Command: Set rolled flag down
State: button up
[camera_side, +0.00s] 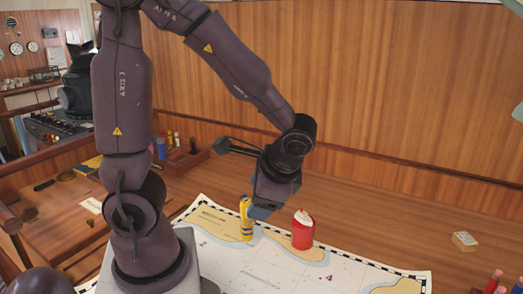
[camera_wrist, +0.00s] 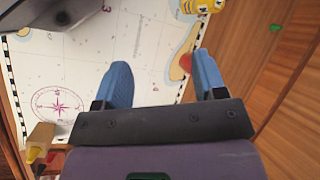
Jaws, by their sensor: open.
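A yellow roll with blue marks (camera_side: 246,220), which looks like the rolled flag, stands upright on the chart (camera_side: 215,222) in the side view. My gripper (camera_side: 260,212) is low, just right of its upper part; whether they touch is unclear. A yellow thing with dark marks (camera_wrist: 203,5), probably the same roll, is cut off at the top edge.
A red container with a white top (camera_side: 303,232) stands on the chart right of my gripper. A small box (camera_side: 464,241) lies on the wooden desk at right. Red-capped items (camera_side: 494,281) are at the lower right corner. The chart's front middle is clear.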

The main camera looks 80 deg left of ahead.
jog(key=d+r+n+t+h, duration=0.1)
jog(key=d+r+t+h, duration=0.1)
jog(key=r+t, duration=0.2)
jog(key=s+d+r+n+t+h, duration=0.1)
jog(key=d+r+n+t+h, duration=0.1)
jog(key=r, duration=0.5)
jog(key=shift+d+r+t+h, duration=0.35)
jog(key=shift+d+t+h, duration=0.4)
jog(key=shift+t, duration=0.45)
jog(key=shift+s+a, duration=0.1)
